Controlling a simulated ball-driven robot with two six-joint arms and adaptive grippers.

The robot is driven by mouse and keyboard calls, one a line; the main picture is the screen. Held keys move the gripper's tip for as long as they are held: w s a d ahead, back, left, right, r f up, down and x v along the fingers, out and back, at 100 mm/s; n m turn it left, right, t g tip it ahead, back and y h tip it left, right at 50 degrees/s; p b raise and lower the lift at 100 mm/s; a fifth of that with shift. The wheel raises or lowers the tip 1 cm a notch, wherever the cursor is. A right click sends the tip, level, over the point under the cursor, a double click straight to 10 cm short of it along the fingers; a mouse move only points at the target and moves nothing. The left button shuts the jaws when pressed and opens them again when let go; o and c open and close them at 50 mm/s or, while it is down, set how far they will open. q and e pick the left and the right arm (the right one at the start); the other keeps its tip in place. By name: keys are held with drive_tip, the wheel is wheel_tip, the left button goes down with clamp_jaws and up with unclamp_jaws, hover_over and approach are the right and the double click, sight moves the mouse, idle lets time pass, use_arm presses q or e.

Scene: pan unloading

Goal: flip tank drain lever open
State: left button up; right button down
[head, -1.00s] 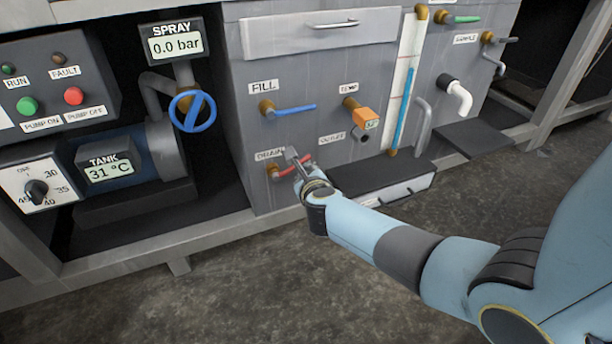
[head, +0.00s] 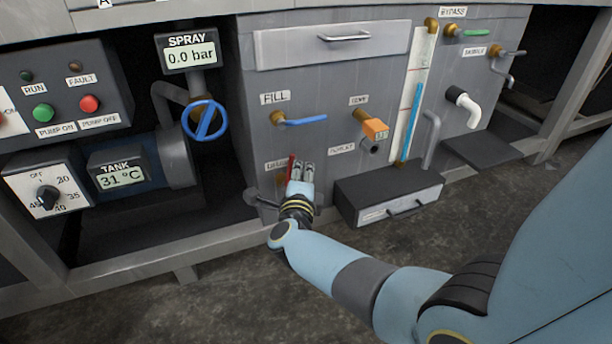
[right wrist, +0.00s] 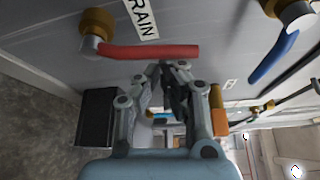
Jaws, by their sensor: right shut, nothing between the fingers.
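The red drain lever (head: 291,168) points upward from its valve on the grey tank front, beside the DRAIN label, which my gripper partly covers. In the right wrist view the red lever (right wrist: 150,51) runs from its brass fitting (right wrist: 96,27) across just beyond my fingertips. My right gripper (head: 302,167) is shut and empty, just to the right of the lever. In the wrist view its fingertips (right wrist: 173,68) come very near the lever; whether they touch it I cannot tell. My left gripper is out of view.
The blue fill lever (head: 305,122) sits above, pointing right. A dark drawer box (head: 388,190) juts out at the lower right. The blue spray handwheel (head: 204,120) is at the left. The floor in front is clear.

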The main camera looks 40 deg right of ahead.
drive_tip(key=shift+w+a+r+n+h, duration=0.15)
drive_tip(key=shift+a+r+n+h, duration=0.2)
drive_tip(key=shift+a, duration=0.25)
idle(0.4)
